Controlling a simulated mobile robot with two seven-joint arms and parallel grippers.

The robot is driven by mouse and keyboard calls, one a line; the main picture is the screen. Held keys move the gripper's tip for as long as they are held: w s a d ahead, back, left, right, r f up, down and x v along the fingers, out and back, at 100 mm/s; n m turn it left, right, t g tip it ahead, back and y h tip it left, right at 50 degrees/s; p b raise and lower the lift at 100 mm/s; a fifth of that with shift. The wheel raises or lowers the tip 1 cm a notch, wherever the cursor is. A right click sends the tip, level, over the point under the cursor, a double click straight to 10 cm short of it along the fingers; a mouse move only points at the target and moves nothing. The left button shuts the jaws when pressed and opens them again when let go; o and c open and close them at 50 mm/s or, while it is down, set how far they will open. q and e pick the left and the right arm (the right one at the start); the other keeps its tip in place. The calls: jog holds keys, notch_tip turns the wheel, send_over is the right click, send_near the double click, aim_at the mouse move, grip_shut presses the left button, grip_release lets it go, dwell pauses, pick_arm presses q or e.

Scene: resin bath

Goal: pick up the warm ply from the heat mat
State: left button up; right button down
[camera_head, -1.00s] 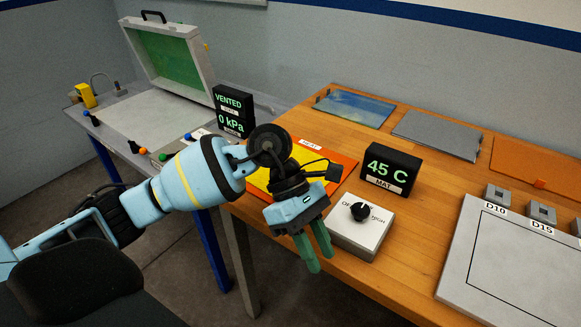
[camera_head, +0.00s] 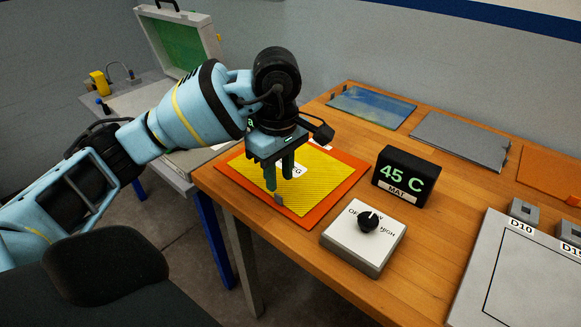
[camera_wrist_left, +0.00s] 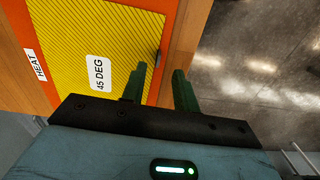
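The warm ply (camera_head: 325,182) is a yellow, dark-striped sheet lying on the orange heat mat (camera_head: 352,164). It carries a white label, which reads 45 DEG in the wrist view, where the ply (camera_wrist_left: 75,35) also shows. A small grey tab (camera_head: 279,199) sits at the ply's near edge; it also shows in the left wrist view (camera_wrist_left: 157,58). My left gripper (camera_head: 279,180) points down above the ply's near edge, close to the tab. Its green fingers are apart, with nothing between them (camera_wrist_left: 158,78). My right gripper is not in view.
A black display (camera_head: 405,177) reads 45 C, and a white knob box (camera_head: 363,237) stands in front of it. Grey and blue sheets lie at the back of the wooden table. An open-lidded case (camera_head: 185,40) stands on the left bench.

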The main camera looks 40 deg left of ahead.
aim_at(280, 196)
pick_arm(q)
jog(key=shift+w+a+f, duration=0.1)
jog(key=shift+f, duration=2.6)
grip_shut()
